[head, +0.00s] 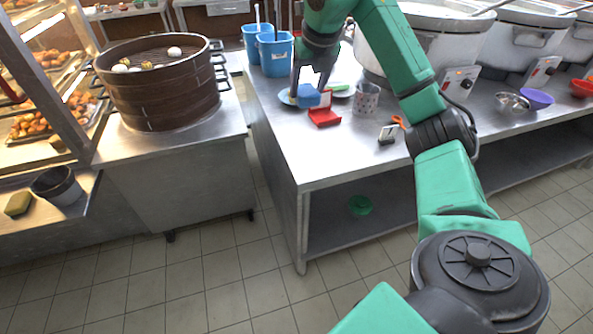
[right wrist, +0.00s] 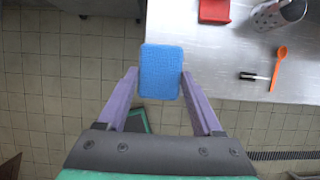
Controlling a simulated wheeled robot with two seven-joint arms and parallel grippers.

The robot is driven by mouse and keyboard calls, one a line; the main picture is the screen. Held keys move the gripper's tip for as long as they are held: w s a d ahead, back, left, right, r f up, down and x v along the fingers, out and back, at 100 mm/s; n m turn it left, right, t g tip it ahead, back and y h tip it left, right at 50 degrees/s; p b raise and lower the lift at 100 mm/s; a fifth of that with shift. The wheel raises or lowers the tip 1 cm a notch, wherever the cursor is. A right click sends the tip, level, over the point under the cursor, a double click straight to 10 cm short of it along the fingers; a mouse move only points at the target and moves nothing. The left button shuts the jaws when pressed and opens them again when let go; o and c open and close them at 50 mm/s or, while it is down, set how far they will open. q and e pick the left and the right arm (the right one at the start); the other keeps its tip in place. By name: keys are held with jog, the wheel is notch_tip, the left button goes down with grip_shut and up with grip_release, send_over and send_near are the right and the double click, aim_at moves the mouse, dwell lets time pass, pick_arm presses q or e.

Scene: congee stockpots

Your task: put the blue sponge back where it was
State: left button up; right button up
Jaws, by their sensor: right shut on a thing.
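My right gripper (head: 308,92) is over the left end of the steel table (head: 290,145). It is shut on the blue sponge (right wrist: 160,72), which sits between the two finger tips in the right wrist view. The sponge also shows in the head view (head: 314,99), beside a red object (head: 325,117) on the table. In the right wrist view the sponge overlaps the table's corner and edge. I cannot tell its exact height above the table. My left gripper is in neither view.
A perforated metal cup (head: 367,99), an orange spoon (right wrist: 279,66) and a small black-and-white item (head: 388,134) lie to the right. Large pots line the back. The table's front middle is clear.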

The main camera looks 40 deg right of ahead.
jog(key=f+b, duration=0.1)
jog(key=f, duration=1.2)
jog(key=w+f+b, duration=0.1)
jog(key=f, duration=0.6)
jog(key=shift+d+b, duration=0.25)
jog(key=shift+b, duration=0.1)
jog(key=shift+f, duration=0.3)
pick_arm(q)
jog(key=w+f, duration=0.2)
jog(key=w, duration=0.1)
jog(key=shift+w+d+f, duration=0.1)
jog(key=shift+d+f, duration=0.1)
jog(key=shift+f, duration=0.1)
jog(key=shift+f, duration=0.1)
pick_arm(e)
jog(key=o, duration=1.3)
jog(key=shift+f, duration=0.1)
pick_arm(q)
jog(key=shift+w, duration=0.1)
